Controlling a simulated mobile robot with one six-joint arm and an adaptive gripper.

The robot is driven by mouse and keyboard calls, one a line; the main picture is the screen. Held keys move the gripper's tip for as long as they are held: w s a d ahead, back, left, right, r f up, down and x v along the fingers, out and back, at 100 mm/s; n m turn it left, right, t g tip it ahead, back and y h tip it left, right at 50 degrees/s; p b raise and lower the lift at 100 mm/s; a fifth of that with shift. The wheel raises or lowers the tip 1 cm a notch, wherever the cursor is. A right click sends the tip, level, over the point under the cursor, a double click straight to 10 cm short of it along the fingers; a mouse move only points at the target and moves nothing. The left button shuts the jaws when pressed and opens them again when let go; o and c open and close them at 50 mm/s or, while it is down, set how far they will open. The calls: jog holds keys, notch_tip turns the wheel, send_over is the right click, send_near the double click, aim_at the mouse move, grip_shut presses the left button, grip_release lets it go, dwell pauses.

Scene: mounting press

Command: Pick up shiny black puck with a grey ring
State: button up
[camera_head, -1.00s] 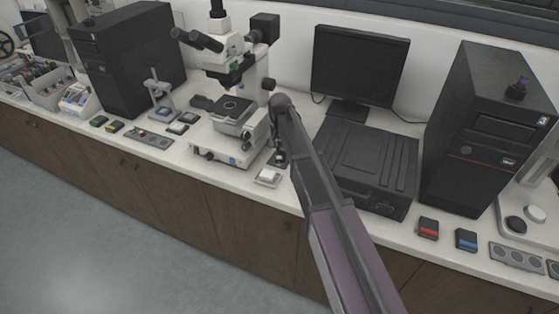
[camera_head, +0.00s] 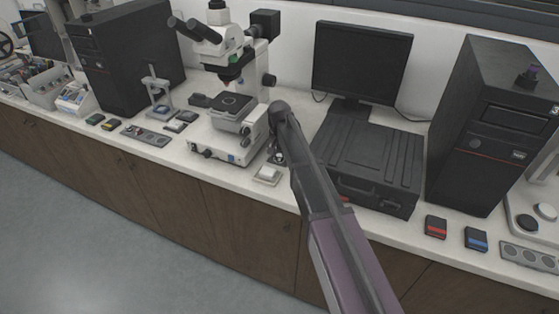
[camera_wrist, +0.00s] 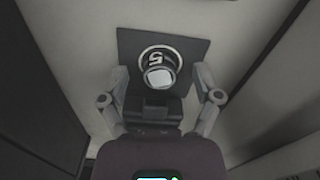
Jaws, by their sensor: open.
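In the wrist view a small round piece (camera_wrist: 159,77) with a grey rim and a bright, shiny top lies between my fingers. It appears to be the puck with the grey ring. It is at a dark square plate (camera_wrist: 192,49) marked with a pale ring and the figure 5. My gripper (camera_wrist: 161,72) is open, one finger on each side of the piece, with gaps showing on both sides. I cannot tell how far below the fingertips it lies. In the head view my gripper (camera_head: 278,156) points down beside the microscope, and the puck is not clear there.
The microscope (camera_head: 228,118) stands close on the left of my gripper. A black case (camera_head: 370,160) lies close on the right, with a monitor (camera_head: 362,62) behind. A small white block (camera_head: 268,175) sits near the bench's front edge. A computer tower (camera_head: 487,130) stands further right.

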aim_at(279, 155)
dwell(0.5)
jog(key=c, duration=1.1)
jog(key=shift+r, duration=0.2)
notch_tip(279, 155, up, 10)
jog(key=p, duration=1)
jog(key=shift+f, duration=0.15)
